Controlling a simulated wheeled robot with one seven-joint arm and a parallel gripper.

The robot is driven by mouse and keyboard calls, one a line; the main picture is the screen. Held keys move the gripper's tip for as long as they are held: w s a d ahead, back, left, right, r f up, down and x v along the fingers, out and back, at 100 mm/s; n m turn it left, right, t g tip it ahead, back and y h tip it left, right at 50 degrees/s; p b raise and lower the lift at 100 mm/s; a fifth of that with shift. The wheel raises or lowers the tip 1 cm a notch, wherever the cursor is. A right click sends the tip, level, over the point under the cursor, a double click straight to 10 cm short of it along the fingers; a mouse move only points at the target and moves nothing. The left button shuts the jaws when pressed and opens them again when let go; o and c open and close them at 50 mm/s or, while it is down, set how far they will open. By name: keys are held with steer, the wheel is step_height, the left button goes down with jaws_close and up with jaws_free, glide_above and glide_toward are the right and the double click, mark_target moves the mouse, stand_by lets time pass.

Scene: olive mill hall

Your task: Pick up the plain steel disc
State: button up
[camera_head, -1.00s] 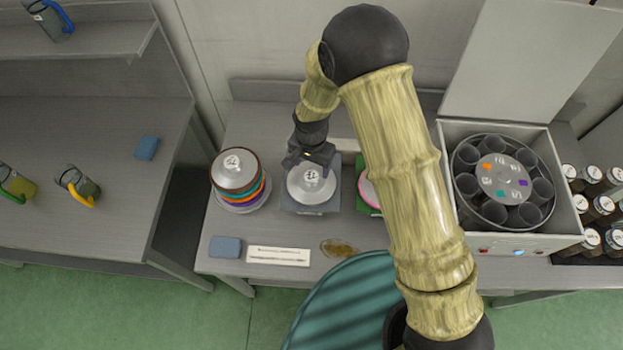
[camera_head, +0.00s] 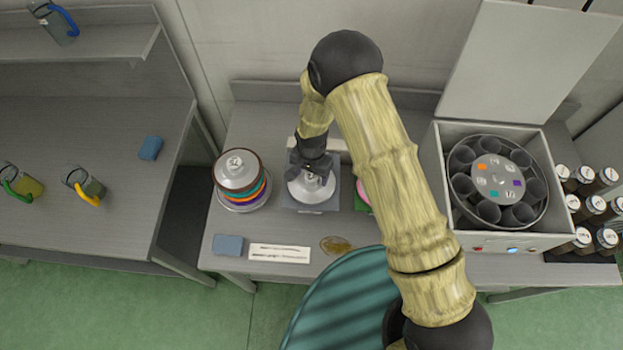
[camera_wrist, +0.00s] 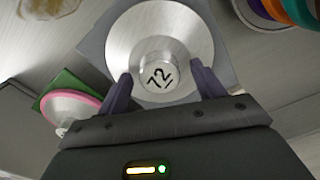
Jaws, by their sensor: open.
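A plain steel disc (camera_head: 306,189) with a raised round knob lies on a grey square plate (camera_head: 303,208) on the bench. In the wrist view the disc (camera_wrist: 182,28) is bare metal, and its knob has a dark marking that looks like 72. My gripper (camera_head: 316,172) is over the disc, pointing down and covering part of it in the head view. In the wrist view my gripper (camera_wrist: 163,88) is open, with one finger on each side of the knob. I cannot tell whether the fingers touch it.
Left stands a stack of coloured discs (camera_head: 262,190) with a steel-topped disc (camera_head: 236,172). Right is a pink-rimmed disc (camera_wrist: 72,108) on a green plate (camera_wrist: 66,82), close beside. In front lie a blue cloth (camera_head: 228,245), a label strip (camera_head: 279,253) and a brownish patch (camera_head: 336,245).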

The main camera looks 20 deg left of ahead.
mark_target(311, 176)
steer(key=c, duration=0.8)
steer(key=shift+o, duration=0.2)
steer(key=shift+r, duration=0.1)
step_height(311, 176, up, 10)
steer(key=b, duration=0.3)
steer(key=shift+b, duration=0.35)
step_height(311, 176, up, 3)
steer(key=shift+p, duration=1.05)
